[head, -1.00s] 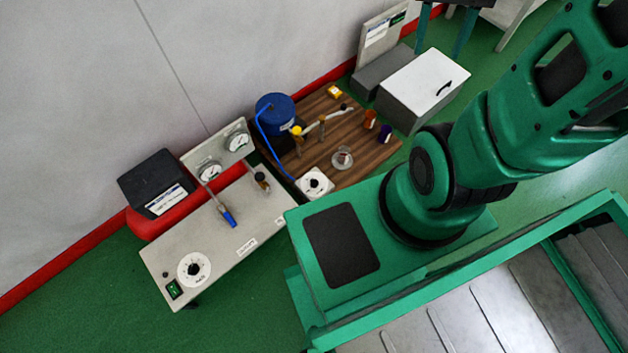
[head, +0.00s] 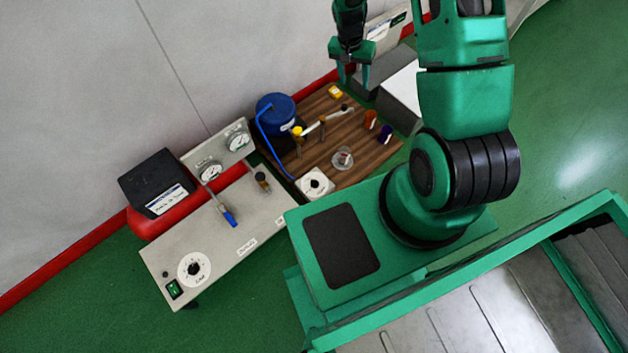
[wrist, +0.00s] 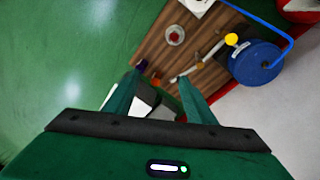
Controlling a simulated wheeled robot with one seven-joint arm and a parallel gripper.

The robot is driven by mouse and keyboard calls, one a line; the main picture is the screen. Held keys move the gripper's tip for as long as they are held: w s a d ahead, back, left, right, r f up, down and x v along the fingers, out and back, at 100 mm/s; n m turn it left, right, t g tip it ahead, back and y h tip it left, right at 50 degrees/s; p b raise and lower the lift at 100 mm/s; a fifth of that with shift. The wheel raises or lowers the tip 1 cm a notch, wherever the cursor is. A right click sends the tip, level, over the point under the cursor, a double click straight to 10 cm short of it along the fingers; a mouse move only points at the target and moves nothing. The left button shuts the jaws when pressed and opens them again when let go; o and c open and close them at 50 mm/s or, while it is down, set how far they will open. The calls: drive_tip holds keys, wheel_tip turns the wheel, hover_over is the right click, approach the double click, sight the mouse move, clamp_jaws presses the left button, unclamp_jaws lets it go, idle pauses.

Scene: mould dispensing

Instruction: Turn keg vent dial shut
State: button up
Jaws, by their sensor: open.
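The blue keg (head: 275,112) stands at the back left of a wooden board (head: 362,152), with a blue hose running from it. A white plate with a round black dial (head: 315,183) sits at the board's front left corner; I cannot tell for certain whether this is the vent dial. In the wrist view the keg (wrist: 255,64) is at the upper right and the white dial plate (wrist: 197,5) is cut off at the top edge. My gripper (head: 353,82) is open and empty, above the far right end of the board, apart from keg and dial.
A grey bench (head: 215,262) with two gauges, a blue-handled valve (head: 229,217) and another dial (head: 194,269) stands left. Small coloured cups (head: 386,133), a glass dish (head: 342,158) and a yellow-topped post (head: 297,131) stand on the board. A white-topped box (head: 402,88) is beyond it.

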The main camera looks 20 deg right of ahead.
drive_tip(key=a+f+m+y, duration=0.1)
drive_tip(key=a+f, duration=0.3)
drive_tip(key=f, duration=0.6)
drive_tip(key=a+f, duration=0.4)
drive_tip(key=f, duration=0.5)
drive_tip(key=m+y, duration=0.1)
drive_tip(key=m, duration=0.2)
hover_over(315, 182)
wheel_tip(315, 182, down, 18)
wheel_tip(315, 182, down, 11)
drive_tip(key=shift+a+r, duration=0.1)
drive_tip(key=shift+w, duration=0.1)
drive_tip(key=c, duration=1)
drive_tip(key=shift+c, duration=0.2)
